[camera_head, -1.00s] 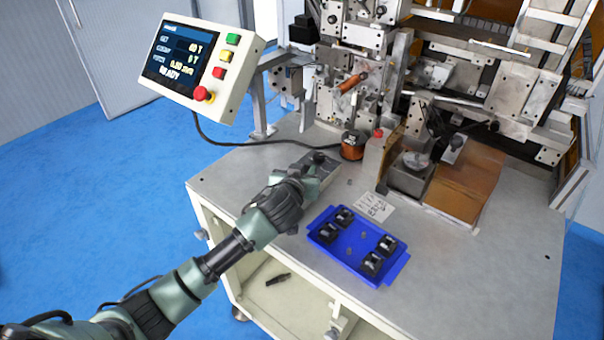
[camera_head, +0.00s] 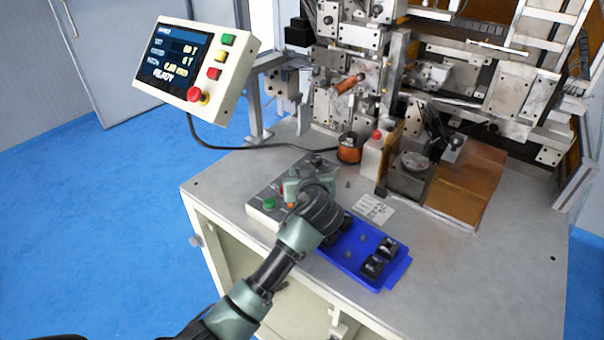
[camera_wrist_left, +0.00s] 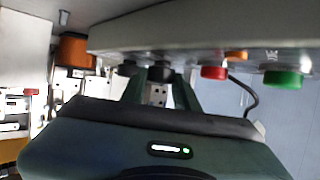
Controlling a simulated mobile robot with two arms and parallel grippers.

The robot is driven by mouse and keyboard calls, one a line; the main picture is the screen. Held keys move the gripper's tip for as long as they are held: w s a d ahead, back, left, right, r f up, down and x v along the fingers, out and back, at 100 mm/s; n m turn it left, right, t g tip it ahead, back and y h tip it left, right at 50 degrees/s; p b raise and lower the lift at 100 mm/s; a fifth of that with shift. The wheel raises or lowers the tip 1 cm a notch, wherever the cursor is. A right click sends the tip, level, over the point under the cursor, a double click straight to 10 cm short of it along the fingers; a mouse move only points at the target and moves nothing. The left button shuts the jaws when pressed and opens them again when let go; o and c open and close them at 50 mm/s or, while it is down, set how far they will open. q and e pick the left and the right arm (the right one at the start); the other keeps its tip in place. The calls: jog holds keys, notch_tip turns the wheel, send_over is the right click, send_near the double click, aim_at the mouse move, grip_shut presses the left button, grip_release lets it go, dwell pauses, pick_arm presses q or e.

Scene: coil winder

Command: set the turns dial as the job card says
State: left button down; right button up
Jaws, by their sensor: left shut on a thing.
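A grey control box (camera_head: 262,193) sits on the bench near its left front, with a green button (camera_head: 269,203) and a dark knob (camera_head: 316,159) at its far end. My left gripper (camera_head: 292,178) is over the box's middle. In the left wrist view, my left gripper (camera_wrist_left: 160,92) is shut on a black dial (camera_wrist_left: 160,73) on the box's face. Another black knob (camera_wrist_left: 128,68) is beside it; red, orange and green buttons are to the right. The dial's setting is hidden. The job card (camera_head: 374,208) lies right of the box; its writing is too small to read. My right gripper is not in view.
A blue tray (camera_head: 400,272) with black parts lies close to my left arm, which partly covers it. A copper spool (camera_head: 349,148) and the winder stand behind. A display panel (camera_head: 195,65) with buttons is at upper left. The bench front right is clear.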

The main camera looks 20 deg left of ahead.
pick_arm(q)
jog(key=c, duration=1.1)
grip_release()
jog(key=shift+o, duration=0.2)
jog(key=b+v, duration=0.1)
jog(key=v, duration=0.6)
jog(key=shift+s+d+b, duration=0.15)
jog(key=shift+s+b, duration=0.15)
